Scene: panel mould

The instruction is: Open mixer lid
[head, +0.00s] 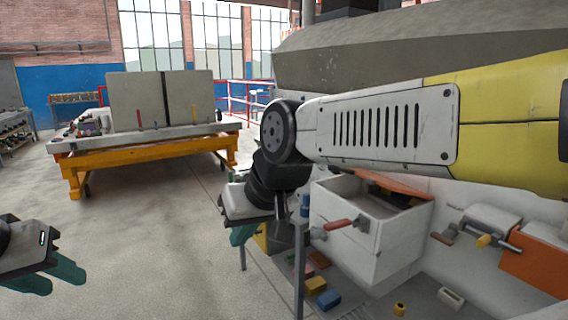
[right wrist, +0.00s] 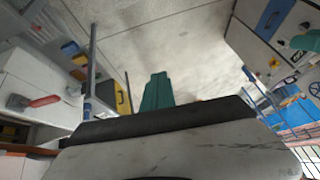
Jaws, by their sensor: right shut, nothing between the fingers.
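A large grey rounded body (head: 400,58) with a sloping rim fills the upper right of the head view; I cannot tell whether it is the mixer. Below it a white box (head: 375,248) has an open top, an orange-brown edge behind the opening and a red handle (head: 340,224) on its front. The red handle also shows in the right wrist view (right wrist: 42,101). My right gripper (head: 242,235) is shut and empty, left of the box and apart from it; its teal fingers show in the right wrist view (right wrist: 157,90). My left gripper (head: 52,280) is open and empty at the left edge.
A grey rail post (head: 299,268) stands before the box. Coloured blocks (head: 322,292) lie low beside it. A white unit with an orange front (head: 535,268) is at the right. An orange-framed table (head: 150,148) stands at the back left. The floor (head: 150,250) between is clear.

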